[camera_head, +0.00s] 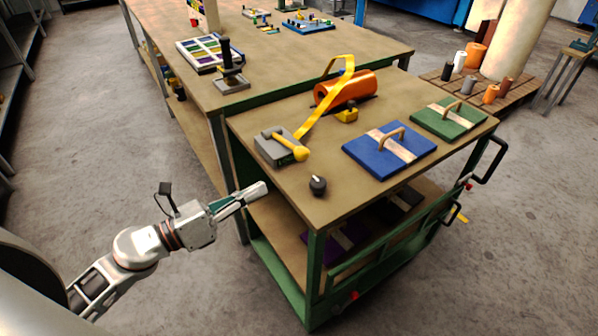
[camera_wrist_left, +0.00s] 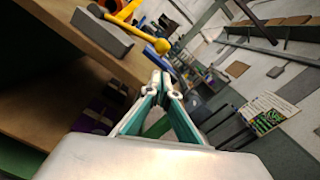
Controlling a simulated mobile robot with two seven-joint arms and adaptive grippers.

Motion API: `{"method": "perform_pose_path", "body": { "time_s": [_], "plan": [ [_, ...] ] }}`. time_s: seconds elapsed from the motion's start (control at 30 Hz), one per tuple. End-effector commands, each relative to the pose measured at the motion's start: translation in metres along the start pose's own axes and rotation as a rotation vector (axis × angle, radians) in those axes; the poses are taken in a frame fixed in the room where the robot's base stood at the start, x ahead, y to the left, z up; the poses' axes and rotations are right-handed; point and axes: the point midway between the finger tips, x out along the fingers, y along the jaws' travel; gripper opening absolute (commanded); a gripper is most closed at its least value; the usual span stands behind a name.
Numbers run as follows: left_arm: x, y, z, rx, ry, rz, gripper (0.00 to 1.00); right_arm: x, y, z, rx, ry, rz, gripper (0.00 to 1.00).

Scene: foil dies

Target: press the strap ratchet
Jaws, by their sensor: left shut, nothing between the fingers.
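The strap ratchet (camera_head: 284,146) is a grey block with a yellow lever that ends in a round yellow knob. It sits near the left edge of the green cart's top. A yellow strap (camera_head: 325,104) rises from it and arches over an orange roll (camera_head: 345,90). In the left wrist view the ratchet (camera_wrist_left: 102,36) shows at upper left, its knob pointing right. My left gripper (camera_head: 262,187) is shut and empty, left of the cart's near corner and apart from the ratchet. Its closed fingertips also show in the left wrist view (camera_wrist_left: 160,78). My right gripper is not in view.
A black knob (camera_head: 318,185) stands near the cart's front edge. A blue panel (camera_head: 388,150) and a green panel (camera_head: 447,117) with handles lie to the right. A long workbench (camera_head: 290,50) adjoins behind. Open floor lies left of the cart.

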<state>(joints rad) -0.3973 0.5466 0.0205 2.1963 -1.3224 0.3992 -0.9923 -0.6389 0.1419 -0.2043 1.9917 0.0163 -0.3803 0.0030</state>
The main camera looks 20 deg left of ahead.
Motion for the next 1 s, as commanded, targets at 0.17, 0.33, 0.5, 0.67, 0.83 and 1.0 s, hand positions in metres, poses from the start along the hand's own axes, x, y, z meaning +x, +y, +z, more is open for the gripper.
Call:
{"method": "perform_pose_path", "body": {
  "time_s": [0.17,0.33,0.5,0.67,0.83,1.0],
  "plan": [
    [0.0,0.0,0.0,0.006,0.001,-0.001,0.0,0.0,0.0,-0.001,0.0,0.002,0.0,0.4],
    [0.001,0.0,0.0,0.004,0.001,-0.001,0.0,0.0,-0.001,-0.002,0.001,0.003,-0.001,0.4],
    [0.012,-0.001,0.003,0.005,-0.002,-0.001,0.0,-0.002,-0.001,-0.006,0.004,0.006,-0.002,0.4],
    [0.037,-0.002,0.005,0.005,-0.004,-0.003,0.0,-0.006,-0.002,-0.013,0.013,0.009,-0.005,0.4],
    [0.066,-0.001,0.005,0.005,-0.004,-0.001,0.0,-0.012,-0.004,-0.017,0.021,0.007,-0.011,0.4],
    [0.088,-0.001,0.003,0.002,-0.003,-0.001,0.0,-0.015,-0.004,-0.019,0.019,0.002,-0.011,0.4]
  ]
}}
